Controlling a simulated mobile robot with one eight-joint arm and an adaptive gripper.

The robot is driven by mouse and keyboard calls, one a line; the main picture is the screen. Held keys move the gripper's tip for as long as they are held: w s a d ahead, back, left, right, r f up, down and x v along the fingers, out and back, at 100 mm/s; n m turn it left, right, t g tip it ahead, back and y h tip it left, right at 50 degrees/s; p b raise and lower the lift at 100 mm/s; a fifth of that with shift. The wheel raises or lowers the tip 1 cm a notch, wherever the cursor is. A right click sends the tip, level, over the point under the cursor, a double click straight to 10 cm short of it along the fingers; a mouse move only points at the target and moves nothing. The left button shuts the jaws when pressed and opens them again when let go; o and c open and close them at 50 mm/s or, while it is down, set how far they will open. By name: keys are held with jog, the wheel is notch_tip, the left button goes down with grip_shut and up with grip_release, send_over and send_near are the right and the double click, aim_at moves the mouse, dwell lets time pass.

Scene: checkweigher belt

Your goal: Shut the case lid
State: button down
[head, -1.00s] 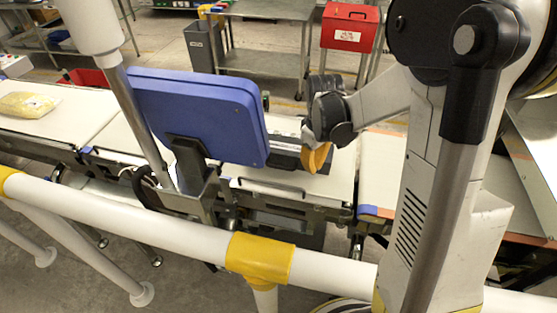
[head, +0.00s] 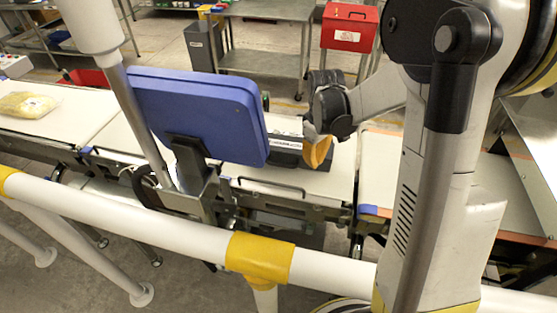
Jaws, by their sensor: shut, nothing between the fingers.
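A dark grey case (head: 286,157) with a pale, lettered strip (head: 285,142) lies on the white belt, mostly hidden behind the blue display panel (head: 195,115). I cannot tell how far its lid is open. My gripper (head: 318,153), with orange-yellow fingers, is shut and empty at the right end of the case. It points down. Whether it touches the case is not clear.
The display's post and a white and yellow guard rail (head: 260,260) stand in front of the belt (head: 335,180). A yellowish bag (head: 25,104) lies on the belt at far left. A red box (head: 348,27) stands on a cart behind.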

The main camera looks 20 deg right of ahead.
jog(key=shift+w+d, duration=0.2)
jog(key=shift+w, duration=0.25)
jog(key=shift+w+d+r+p, duration=0.45)
jog(key=shift+w+r, duration=0.1)
jog(key=shift+r, duration=0.1)
jog(key=shift+w+d+r+p, duration=0.4)
jog(key=shift+w+r, duration=0.15)
jog(key=shift+r, duration=0.1)
jog(key=shift+w, duration=0.15)
jog(key=shift+w+d+r+p, duration=0.2)
jog(key=shift+w+d+r, duration=0.25)
jog(key=shift+w, duration=0.2)
jog(key=shift+w+d+r+p, duration=0.2)
jog(key=shift+w+d+r, duration=0.15)
jog(key=shift+w, duration=0.25)
jog(key=shift+d, duration=0.1)
jog(key=shift+w, duration=0.1)
